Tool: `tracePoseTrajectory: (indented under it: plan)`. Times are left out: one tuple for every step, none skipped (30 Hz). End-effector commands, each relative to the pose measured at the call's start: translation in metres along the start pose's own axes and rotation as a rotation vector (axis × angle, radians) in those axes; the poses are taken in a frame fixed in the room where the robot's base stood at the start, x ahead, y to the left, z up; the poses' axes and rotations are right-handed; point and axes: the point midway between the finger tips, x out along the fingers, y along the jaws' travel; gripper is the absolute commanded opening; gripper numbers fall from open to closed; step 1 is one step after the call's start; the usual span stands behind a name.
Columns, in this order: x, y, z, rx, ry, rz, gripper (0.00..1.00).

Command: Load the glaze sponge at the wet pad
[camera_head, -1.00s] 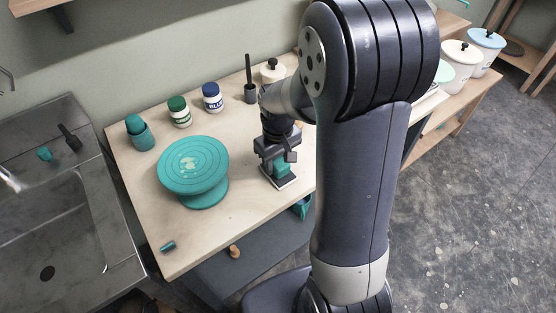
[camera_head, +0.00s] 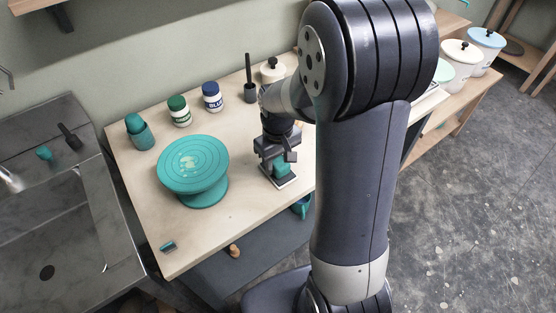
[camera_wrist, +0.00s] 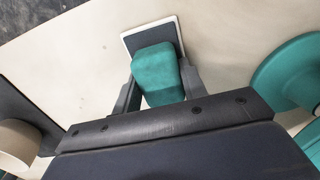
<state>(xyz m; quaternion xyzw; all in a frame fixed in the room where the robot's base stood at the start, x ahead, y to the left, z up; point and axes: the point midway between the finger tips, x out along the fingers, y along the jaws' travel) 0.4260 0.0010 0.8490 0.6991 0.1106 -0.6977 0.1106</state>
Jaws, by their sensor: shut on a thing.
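The teal glaze sponge (camera_wrist: 157,74) is between the two fingers of my gripper (camera_wrist: 158,85) in the wrist view. My gripper is shut on it. The sponge also shows in the head view (camera_head: 282,168), low over the wet pad. The wet pad (camera_wrist: 168,27) is a dark square with a white rim, lying on the table under and just beyond the sponge. It shows in the head view too, as a pale-edged plate (camera_head: 288,183). I cannot tell whether the sponge touches the pad.
A teal banding wheel (camera_head: 194,165) stands left of my gripper on the wooden table (camera_head: 215,230). Green-lidded (camera_head: 179,112) and blue-lidded (camera_head: 212,97) jars, a teal cup (camera_head: 140,133) and a dark upright tool (camera_head: 250,82) stand along the back. A small teal piece (camera_head: 168,247) lies near the front left corner.

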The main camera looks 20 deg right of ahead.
Motion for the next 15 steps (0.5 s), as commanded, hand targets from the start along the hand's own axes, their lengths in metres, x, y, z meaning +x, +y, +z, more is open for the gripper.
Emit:
tracePoseTrajectory:
  plan:
    - [0.002,0.000,0.001,0.000,-0.003,-0.001,0.22]
    - [0.002,0.000,0.001,0.000,-0.003,-0.001,0.22]
    - [0.002,0.000,0.001,0.000,-0.003,-0.001,0.22]
    - [0.002,0.000,0.001,0.000,-0.004,-0.001,0.22]
    - [0.002,0.000,0.001,0.000,-0.004,-0.001,0.22]
    - [0.002,0.000,0.001,0.000,-0.004,-0.001,0.22]
    - [0.001,0.000,0.001,0.000,-0.004,-0.001,0.22]
    - [0.000,0.000,0.001,0.000,-0.004,-0.001,0.22]
    - [-0.002,0.000,0.001,0.000,-0.004,-0.001,0.22]
    - [-0.004,0.000,0.001,0.000,-0.004,-0.001,0.22]
    - [-0.006,0.000,0.001,0.000,-0.003,-0.001,0.22]
    - [-0.009,0.000,0.001,0.000,-0.003,-0.001,0.22]
    - [-0.012,0.000,0.001,0.000,-0.003,-0.001,0.22]
    - [-0.015,0.000,0.001,0.000,-0.002,-0.001,0.22]
    - [-0.018,0.000,0.001,0.000,-0.002,-0.001,0.22]
